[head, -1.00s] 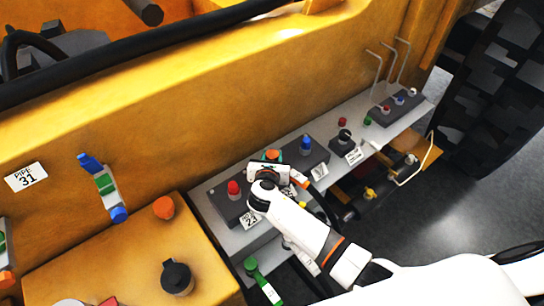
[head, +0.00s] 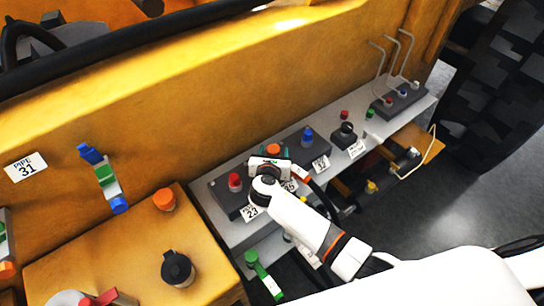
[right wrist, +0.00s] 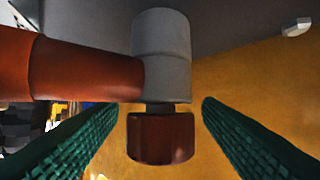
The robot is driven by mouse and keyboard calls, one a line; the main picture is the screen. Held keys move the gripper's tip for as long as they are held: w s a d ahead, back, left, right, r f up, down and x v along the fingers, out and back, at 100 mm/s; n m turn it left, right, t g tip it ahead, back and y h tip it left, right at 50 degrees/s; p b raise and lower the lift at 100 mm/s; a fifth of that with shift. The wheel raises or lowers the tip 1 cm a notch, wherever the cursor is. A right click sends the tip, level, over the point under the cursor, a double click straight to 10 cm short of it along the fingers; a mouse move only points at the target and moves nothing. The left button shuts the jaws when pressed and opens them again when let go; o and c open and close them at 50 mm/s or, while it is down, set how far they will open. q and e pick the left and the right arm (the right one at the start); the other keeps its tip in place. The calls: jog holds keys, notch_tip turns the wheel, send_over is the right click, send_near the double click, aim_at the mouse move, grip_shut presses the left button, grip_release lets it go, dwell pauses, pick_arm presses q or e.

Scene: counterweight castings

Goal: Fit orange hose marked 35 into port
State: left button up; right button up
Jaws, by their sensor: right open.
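My right gripper (head: 270,165) is over the grey ledge, beside a partly hidden label 35 (head: 289,186). In the right wrist view its green fingers (right wrist: 171,120) are open. A dark red-brown cylinder (right wrist: 160,139) sits between them with a gap on each side. It joins a grey elbow fitting (right wrist: 161,55), from which an orange hose (right wrist: 70,68) runs left. In the head view an orange end (head: 273,148) shows just behind the gripper. The gripper hides most of this spot, so I cannot tell how the hose meets a port. My left gripper is out of view.
On the ledge (head: 237,232) are a red knob (head: 235,182), a label 23 (head: 252,212), a blue knob (head: 307,134) and a black knob (head: 347,129). A green fitting (head: 262,275) hangs lower. The yellow wall (head: 200,110) rises behind. A tyre (head: 500,100) stands at right.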

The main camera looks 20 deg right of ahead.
jog(key=b+v, duration=0.2)
jog(key=v, duration=1)
